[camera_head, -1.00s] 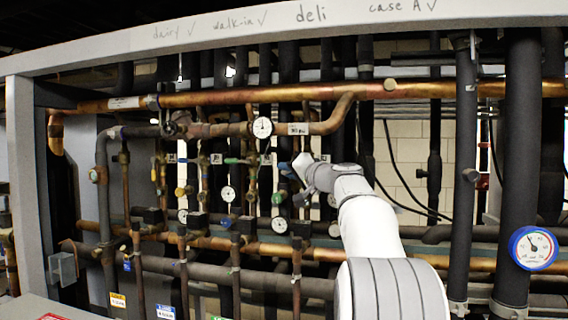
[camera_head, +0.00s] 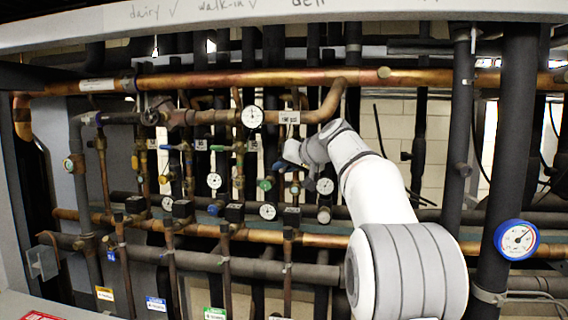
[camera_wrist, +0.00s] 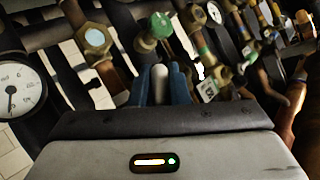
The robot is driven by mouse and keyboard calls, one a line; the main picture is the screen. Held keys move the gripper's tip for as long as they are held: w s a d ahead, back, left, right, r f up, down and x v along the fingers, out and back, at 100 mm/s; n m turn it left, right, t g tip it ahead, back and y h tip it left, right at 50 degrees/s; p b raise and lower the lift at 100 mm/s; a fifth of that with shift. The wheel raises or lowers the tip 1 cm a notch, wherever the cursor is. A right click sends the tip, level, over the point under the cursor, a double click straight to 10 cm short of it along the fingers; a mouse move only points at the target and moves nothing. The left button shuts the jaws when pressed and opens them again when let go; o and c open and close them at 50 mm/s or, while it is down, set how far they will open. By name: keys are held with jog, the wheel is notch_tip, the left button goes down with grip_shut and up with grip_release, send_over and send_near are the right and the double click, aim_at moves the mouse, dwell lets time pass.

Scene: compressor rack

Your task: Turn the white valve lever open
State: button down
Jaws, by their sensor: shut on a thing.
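The white lever (camera_wrist: 159,82) shows in the wrist view as a pale, rounded bar, end on, between the two blue fingers of my gripper (camera_wrist: 160,88). The fingers are shut on it, one on each side. In the head view my gripper (camera_head: 282,166) is at the valve row, to the left of my white wrist. The lever cannot be made out there. The valve body and the lever's exact angle are hidden or too small to tell.
A green valve cap (camera_wrist: 160,25) and a brass fitting (camera_wrist: 96,38) sit just beyond the fingers. A gauge (camera_wrist: 17,90) is at the left. In the head view a copper pipe (camera_head: 230,80) runs above, and a blue-rimmed gauge (camera_head: 517,240) is at right.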

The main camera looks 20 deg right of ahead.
jog(key=shift+d, duration=0.1)
dwell(0.3)
jog(key=c, duration=1.4)
grip_release()
jog(key=shift+s+d+r, duration=0.1)
jog(key=shift+s, duration=0.15)
jog(key=shift+b+v, duration=1.3)
jog(key=shift+v, duration=2.3)
jog(key=shift+c, duration=0.2)
